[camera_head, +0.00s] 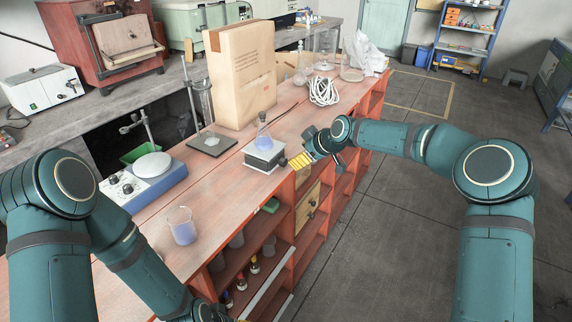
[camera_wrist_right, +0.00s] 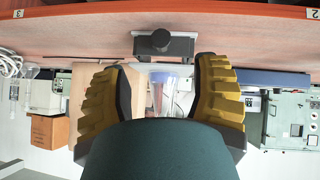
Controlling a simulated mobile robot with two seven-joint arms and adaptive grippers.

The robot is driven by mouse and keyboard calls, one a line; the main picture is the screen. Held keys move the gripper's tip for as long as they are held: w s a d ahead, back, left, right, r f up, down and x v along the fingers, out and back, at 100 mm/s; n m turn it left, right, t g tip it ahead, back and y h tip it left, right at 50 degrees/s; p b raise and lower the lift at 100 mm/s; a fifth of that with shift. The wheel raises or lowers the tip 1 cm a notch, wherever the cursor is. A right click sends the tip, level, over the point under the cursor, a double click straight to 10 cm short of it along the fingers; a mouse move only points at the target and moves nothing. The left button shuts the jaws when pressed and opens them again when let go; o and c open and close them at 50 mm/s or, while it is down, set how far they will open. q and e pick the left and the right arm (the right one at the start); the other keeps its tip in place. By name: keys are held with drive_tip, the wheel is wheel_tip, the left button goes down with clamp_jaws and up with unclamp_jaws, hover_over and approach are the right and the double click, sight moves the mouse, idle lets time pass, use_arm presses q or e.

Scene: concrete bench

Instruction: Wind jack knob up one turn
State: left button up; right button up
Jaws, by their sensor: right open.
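The lab jack (camera_head: 264,157) stands on the bench near its front edge, with a small flask of blue liquid (camera_head: 263,141) on top. The right wrist view looks inverted. There the jack (camera_wrist_right: 184,46) is at top centre, and its round black knob (camera_wrist_right: 155,42) faces the camera. My right gripper (camera_head: 299,163) has yellow ribbed fingers and is at the jack's front right. In its wrist view the gripper (camera_wrist_right: 160,82) is open, with a finger on each side of the knob's line, apart from it.
A beaker of blue liquid (camera_head: 182,226), a blue-and-white hotplate (camera_head: 145,180) and a stand with a dark base (camera_head: 212,145) share the red bench (camera_head: 215,190). A large cardboard box (camera_head: 241,75) rises behind the jack. The floor (camera_head: 420,215) right of the bench is clear.

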sight(286, 162)
drive_tip(key=b+x, duration=0.1)
drive_tip(key=x, duration=0.7)
drive_tip(key=shift+w+a+f, duration=0.1)
drive_tip(key=shift+a+f, duration=0.15)
drive_tip(key=shift+a, duration=0.05)
drive_tip(key=shift+o, duration=0.2)
clamp_jaws()
